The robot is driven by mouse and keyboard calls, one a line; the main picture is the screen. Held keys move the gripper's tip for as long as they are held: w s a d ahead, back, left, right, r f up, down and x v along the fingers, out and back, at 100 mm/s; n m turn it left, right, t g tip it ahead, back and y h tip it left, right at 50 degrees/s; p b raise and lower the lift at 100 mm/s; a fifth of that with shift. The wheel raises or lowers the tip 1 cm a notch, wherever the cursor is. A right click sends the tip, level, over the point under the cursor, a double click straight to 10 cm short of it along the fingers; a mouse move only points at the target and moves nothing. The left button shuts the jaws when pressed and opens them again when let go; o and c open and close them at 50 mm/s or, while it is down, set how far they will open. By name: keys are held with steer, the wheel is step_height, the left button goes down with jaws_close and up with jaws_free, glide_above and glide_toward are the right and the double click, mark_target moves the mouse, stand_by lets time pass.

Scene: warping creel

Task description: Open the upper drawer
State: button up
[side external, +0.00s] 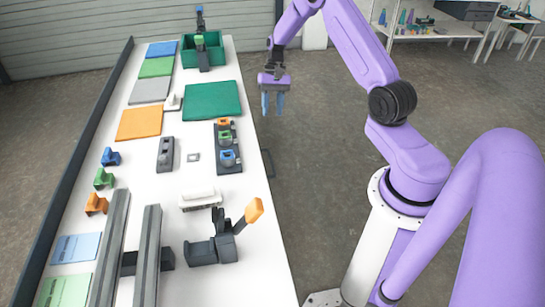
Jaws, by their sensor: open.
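My gripper (273,109) hangs with its blue fingers pointing down, just off the right edge of the white table. Its two fingers are apart, with nothing seen between them. A small dark handle (268,163) sticks out from the table's right side, lower in the picture than my gripper and apart from it. It may belong to a drawer. The drawer fronts are hidden under the tabletop from this angle, so I cannot tell upper from lower or how far any drawer is out.
On the white table (235,192) are a green mat (211,101), a dark block with coloured pieces (228,148), grey rails (147,255) and a clamp with an orange lever (254,210). A green bin (203,50) stands at the far end. Floor beside the table is clear.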

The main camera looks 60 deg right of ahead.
steer(key=d+f+m, duration=0.1)
steer(key=d+f, duration=0.1)
glide_toward(272, 162)
steer(key=x, duration=0.7)
steer(key=shift+s+a+f, duration=0.1)
steer(key=shift+a+f, duration=0.05)
steer(key=shift+f, duration=0.2)
jaws_close()
